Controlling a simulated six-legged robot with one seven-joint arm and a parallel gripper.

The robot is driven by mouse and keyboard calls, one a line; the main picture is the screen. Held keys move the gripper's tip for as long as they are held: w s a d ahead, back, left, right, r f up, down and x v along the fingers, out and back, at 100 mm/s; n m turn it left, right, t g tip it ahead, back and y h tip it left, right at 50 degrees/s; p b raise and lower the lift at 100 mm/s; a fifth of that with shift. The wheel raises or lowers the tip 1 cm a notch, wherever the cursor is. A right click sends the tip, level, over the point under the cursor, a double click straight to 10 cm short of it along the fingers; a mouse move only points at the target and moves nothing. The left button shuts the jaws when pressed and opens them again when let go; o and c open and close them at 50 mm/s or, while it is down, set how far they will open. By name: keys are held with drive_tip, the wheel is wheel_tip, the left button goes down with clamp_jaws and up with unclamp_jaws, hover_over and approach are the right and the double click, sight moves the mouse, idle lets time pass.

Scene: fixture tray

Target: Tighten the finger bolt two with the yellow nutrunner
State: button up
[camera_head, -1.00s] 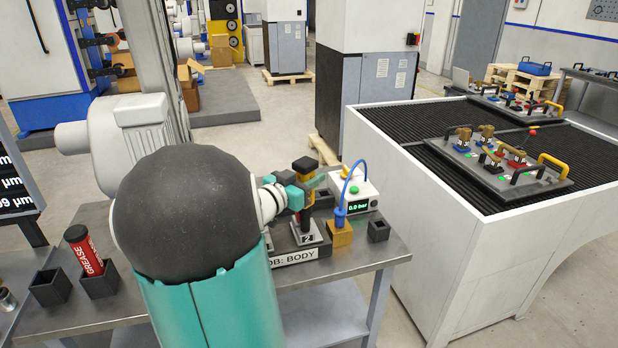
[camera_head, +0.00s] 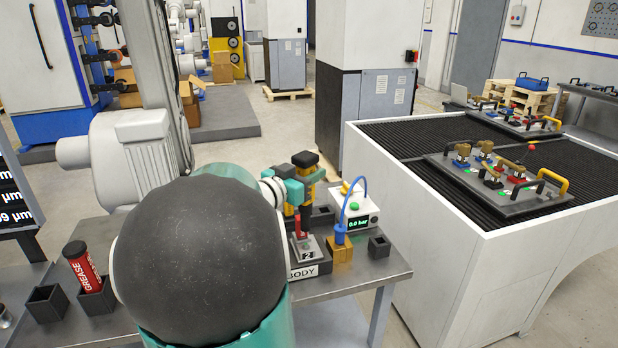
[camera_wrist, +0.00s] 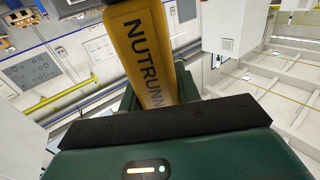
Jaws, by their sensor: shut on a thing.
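The yellow nutrunner (camera_head: 307,187) is upright in my gripper (camera_head: 299,192), above the rear bench and its plate marked 2. In the wrist view the nutrunner (camera_wrist: 143,50) passes between the jaws of my gripper (camera_wrist: 160,98), its lettering partly visible. My gripper is shut on it. A fixture tray (camera_head: 520,200) lies on the ribbed table at right with several small clamps on coloured bases, one the clamp (camera_head: 463,152) on blue. I cannot tell which bolt is finger bolt two. The nutrunner's lower tip is not clear.
The bench (camera_head: 350,275) carries a plate marked 2 (camera_head: 308,252), a small red item (camera_head: 299,229), a white console (camera_head: 362,218) reading 0.0 bar and a blue-hosed tool (camera_head: 340,233). A grease tube (camera_head: 82,265) stands at left. A gap separates bench and white table (camera_head: 440,260).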

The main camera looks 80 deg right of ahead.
drive_tip(key=s+a+r, duration=0.2)
drive_tip(key=a+r, duration=0.4)
drive_tip(key=a, duration=0.5)
drive_tip(key=shift+s+a, duration=0.25)
drive_tip(key=shift+a, duration=0.1)
idle(1.0)
idle(0.5)
